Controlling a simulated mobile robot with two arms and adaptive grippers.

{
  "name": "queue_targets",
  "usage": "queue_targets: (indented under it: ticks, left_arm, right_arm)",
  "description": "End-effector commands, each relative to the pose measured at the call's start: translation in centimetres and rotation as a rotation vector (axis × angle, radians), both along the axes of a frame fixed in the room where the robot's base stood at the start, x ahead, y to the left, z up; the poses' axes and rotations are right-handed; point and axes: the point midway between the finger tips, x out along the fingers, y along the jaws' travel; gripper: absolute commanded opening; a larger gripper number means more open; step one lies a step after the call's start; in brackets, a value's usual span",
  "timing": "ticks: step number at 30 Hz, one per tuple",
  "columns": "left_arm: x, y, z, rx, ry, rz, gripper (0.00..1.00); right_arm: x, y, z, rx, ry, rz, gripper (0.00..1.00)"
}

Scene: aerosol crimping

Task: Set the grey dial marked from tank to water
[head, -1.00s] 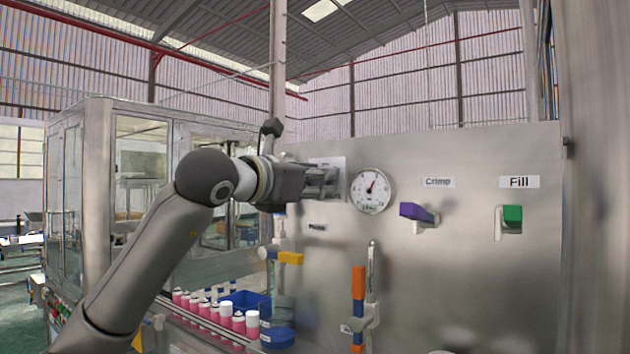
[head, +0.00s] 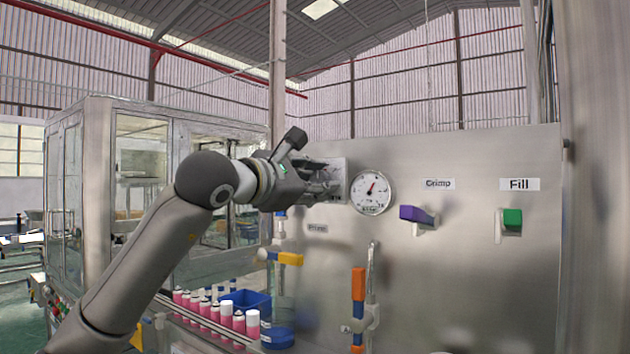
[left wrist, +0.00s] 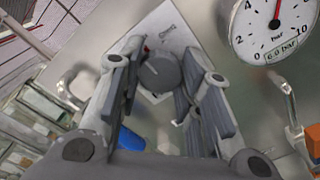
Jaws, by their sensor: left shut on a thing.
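The grey dial (left wrist: 160,73) is a round knob on a pale plate (left wrist: 166,30) fixed to the steel panel. My left gripper (left wrist: 157,68) is shut on it, with one finger on each side. A small red mark shows beside the knob, and the plate's lettering is too small to read surely. In the head view the left gripper (head: 325,183) reaches the panel just left of the round gauge and hides the dial. Which mark the dial points at cannot be told. My right gripper is not in view.
A pressure gauge (head: 371,192) sits close to the right of my gripper. A purple handle (head: 416,214) and a green handle (head: 512,218) stick out further right. Below are an orange lever (head: 358,284), pink cans (head: 238,322) and a blue bin (head: 245,301).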

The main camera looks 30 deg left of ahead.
Motion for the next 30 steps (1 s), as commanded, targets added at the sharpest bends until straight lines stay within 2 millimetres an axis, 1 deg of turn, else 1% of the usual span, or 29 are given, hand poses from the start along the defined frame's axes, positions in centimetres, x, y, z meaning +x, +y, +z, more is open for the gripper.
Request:
queue_targets:
  ticks: [15, 16, 21, 30]
  left_arm:
    - [0.04, -0.01, -0.14, 0.024, -0.001, 0.000, 0.09]
    - [0.04, -0.01, -0.14, 0.024, -0.001, 0.000, 0.34]
    - [0.03, -0.01, -0.11, 0.024, -0.001, -0.001, 0.54]
    - [-0.07, 0.01, -0.03, 0.023, -0.003, 0.000, 0.54]
  right_arm:
    - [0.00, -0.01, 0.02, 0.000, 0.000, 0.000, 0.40]
    - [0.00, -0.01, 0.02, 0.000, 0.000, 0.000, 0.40]
    - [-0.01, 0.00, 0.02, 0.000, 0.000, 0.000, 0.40]
    - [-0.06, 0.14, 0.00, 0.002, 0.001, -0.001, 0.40]
